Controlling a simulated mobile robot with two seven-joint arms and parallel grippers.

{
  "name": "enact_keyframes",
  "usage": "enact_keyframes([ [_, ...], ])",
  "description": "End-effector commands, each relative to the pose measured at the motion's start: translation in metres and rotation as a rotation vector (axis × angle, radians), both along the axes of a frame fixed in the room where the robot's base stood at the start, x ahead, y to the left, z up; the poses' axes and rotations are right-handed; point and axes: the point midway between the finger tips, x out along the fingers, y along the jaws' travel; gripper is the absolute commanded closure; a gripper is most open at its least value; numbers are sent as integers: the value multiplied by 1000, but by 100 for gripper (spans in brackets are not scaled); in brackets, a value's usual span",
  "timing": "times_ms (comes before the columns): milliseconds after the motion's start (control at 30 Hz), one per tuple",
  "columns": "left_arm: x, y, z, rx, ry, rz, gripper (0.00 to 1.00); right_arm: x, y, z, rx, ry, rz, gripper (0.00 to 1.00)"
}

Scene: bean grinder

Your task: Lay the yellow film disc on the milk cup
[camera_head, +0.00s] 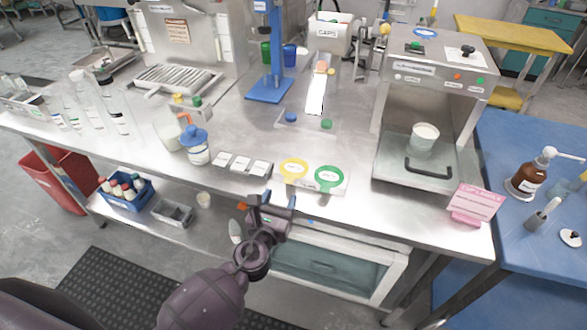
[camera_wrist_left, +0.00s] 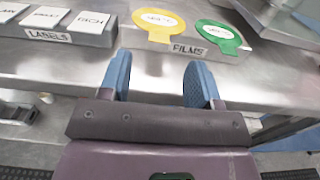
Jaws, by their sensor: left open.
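The yellow film disc (camera_head: 293,168) lies on the left of the films holder (camera_head: 312,184) near the table's front edge, with a green disc (camera_head: 328,177) to its right. In the left wrist view the yellow disc (camera_wrist_left: 158,22) is ahead of my fingers, on the block marked FILMS (camera_wrist_left: 180,45). My left gripper (camera_head: 271,198) is open and empty, just in front of the table edge and apart from the disc; its blue fingers (camera_wrist_left: 160,80) show spread. A white cup (camera_head: 424,136) stands inside the sealing machine at the right; I cannot read whether it is the milk cup. My right gripper is not in view.
Label cards (camera_head: 243,164) lie left of the films. A blue-lidded jar (camera_head: 196,145) and bottles (camera_head: 108,100) stand further left. The metal machine (camera_head: 437,75) and a pink sign (camera_head: 475,203) are at the right. Bare table (camera_head: 300,145) lies behind the films.

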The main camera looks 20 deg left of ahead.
Motion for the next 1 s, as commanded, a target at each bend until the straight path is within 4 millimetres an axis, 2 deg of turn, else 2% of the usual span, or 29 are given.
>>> enact_keyframes([
  [167, 14, -1, 0, -1, -1, -1, 43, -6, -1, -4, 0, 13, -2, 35],
  [433, 48, -1, -2, -1, 0, -1, 43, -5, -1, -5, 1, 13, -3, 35],
  [767, 53, -1, -2, -2, 1, -1, 43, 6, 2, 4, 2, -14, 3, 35],
  [1000, 53, -1, -1, -1, 0, -1, 79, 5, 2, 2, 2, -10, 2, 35],
])
